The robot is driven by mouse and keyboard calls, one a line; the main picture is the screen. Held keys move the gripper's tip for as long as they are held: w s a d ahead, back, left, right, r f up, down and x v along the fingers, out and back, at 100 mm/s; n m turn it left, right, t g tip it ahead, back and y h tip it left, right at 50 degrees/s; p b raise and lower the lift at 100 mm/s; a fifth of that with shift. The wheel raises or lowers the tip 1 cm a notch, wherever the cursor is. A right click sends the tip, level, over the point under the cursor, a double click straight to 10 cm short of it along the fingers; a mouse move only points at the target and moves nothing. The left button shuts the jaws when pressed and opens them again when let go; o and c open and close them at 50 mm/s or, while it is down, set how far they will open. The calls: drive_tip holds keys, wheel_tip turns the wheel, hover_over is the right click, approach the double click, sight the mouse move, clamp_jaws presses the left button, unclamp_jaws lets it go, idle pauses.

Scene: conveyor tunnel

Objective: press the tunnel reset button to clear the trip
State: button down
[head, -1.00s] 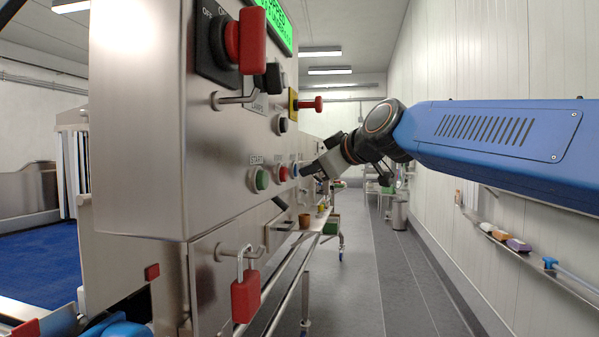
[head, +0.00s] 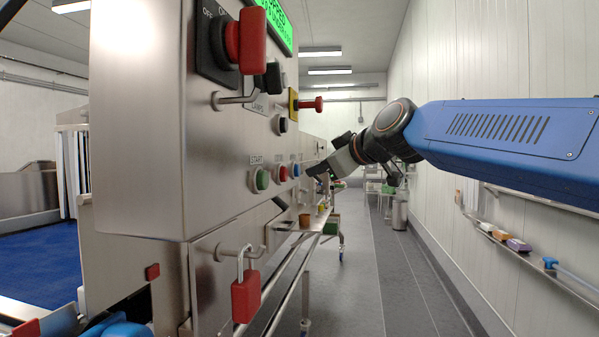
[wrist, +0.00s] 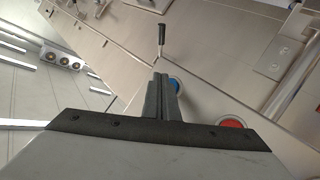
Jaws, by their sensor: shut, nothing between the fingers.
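The control panel (head: 225,150) stands at left, with a row of buttons low on its face. A green START button (head: 261,179), a red button (head: 283,173) and a blue button (head: 296,170) sit there. The labels over the red and blue ones are too small to read. My gripper (head: 312,171) is shut and empty, just right of the blue button with a small gap. In the wrist view my closed fingers (wrist: 160,97) partly cover the blue button (wrist: 175,83); the red button (wrist: 231,122) shows to their right. The green display (head: 277,22) is cut off and only partly legible.
A red rotary switch (head: 250,42), a handle (head: 237,99) and a red knob on yellow (head: 310,104) stick out from the panel. A red padlock (head: 245,298) hangs below. The aisle floor (head: 370,270) is clear beside the right wall.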

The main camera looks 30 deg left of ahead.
drive_tip(key=shift+d, duration=0.1)
drive_tip(key=shift+w+d, duration=0.2)
drive_tip(key=shift+d, duration=0.6)
drive_tip(key=shift+w+d, duration=0.2)
drive_tip(key=shift+d, duration=0.6)
drive_tip(key=shift+w+d, duration=0.2)
drive_tip(key=shift+d, duration=0.6)
drive_tip(key=s+d+f+m+h, duration=0.2)
drive_tip(key=s+d+f+m, duration=0.1)
drive_tip(key=d+f, duration=0.55)
drive_tip(key=s+d+f+m+h, duration=0.25)
drive_tip(key=d+f, duration=0.25)
drive_tip(key=d, duration=0.7)
drive_tip(key=s+d+f+m+h, duration=0.25)
drive_tip(key=d+f, duration=0.45)
drive_tip(key=d, duration=0.4)
drive_tip(key=s+d+f+m+g+h, duration=0.2)
drive_tip(key=s+d+f+m+h, duration=0.3)
drive_tip(key=s+d+f, duration=1.6)
wheel_tip(320, 180, down, 4)
drive_tip(key=m, duration=0.4)
drive_tip(key=shift+d+r+m+g+h, duration=0.2)
drive_tip(key=shift+r+m+g+h, duration=0.05)
drive_tip(key=shift+m+g+h, duration=0.05)
drive_tip(key=shift+a, duration=0.1)
